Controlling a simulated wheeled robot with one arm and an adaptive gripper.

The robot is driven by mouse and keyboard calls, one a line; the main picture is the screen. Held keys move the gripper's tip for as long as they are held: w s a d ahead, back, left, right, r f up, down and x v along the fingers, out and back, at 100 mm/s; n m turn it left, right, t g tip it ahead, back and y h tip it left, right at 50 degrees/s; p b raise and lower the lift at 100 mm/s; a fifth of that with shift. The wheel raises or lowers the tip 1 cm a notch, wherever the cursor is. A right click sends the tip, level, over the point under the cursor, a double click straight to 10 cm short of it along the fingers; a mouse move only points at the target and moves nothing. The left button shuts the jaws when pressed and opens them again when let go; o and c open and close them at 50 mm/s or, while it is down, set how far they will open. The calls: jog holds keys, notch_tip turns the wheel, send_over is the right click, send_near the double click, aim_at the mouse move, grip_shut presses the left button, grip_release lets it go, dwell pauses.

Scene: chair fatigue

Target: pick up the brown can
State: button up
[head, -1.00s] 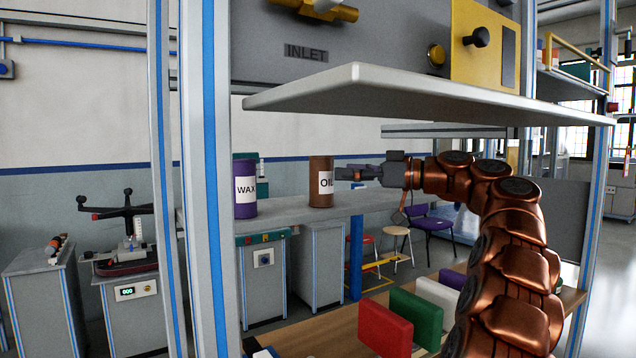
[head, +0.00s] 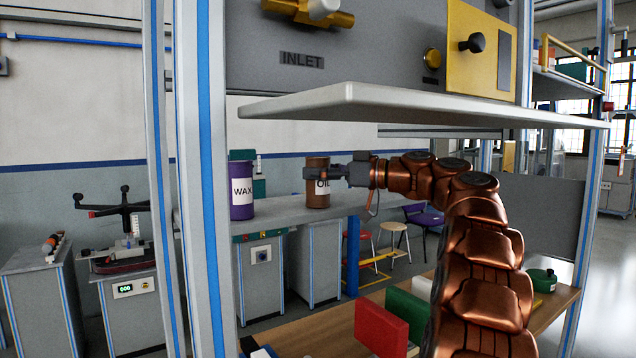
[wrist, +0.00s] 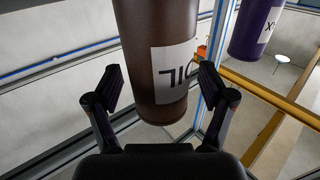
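The brown can (head: 318,197) has a white label reading OIL and stands upright on the grey shelf (head: 280,213). My gripper (head: 318,173) is at the can's upper part in the head view, hiding part of the label. In the wrist view the brown can (wrist: 158,70) is between the two fingers of my gripper (wrist: 157,88). The fingers are spread, one on each side.
A purple can (head: 242,190) labelled WAX stands left of the brown can; it also shows in the wrist view (wrist: 256,30). A wide shelf board (head: 420,106) is above my arm. Blue-striped posts (head: 205,180) stand at left. Red and green blocks (head: 380,328) are below.

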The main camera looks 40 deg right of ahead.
jog(key=c, duration=1.3)
